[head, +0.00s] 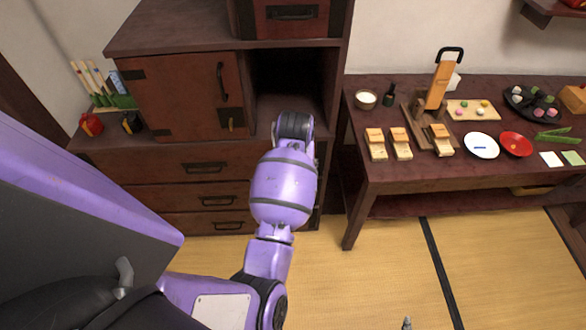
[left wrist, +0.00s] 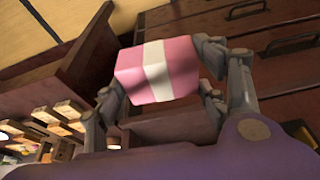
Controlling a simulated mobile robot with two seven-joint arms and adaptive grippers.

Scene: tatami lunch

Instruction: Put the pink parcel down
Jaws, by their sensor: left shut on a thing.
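The pink parcel (left wrist: 182,67), a block with a white band, shows in the left wrist view between the fingers of my left gripper (left wrist: 162,76). The gripper is shut on it. In the head view my left forearm reaches to the front of the dark wooden cabinet by its open compartment (head: 288,80); the arm hides the gripper and the parcel there. In the wrist view I cannot tell whether the parcel touches any surface. A small grey tip at the bottom edge of the head view seems to be my right gripper (head: 407,323); its jaws are out of view.
A closed cabinet door (head: 182,97) is left of the compartment, with drawers (head: 205,168) below. A red object (head: 91,124) stands on the left ledge. The low table (head: 385,182) at right holds wooden blocks (head: 400,143), a white plate (head: 481,146) and a red plate (head: 516,145).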

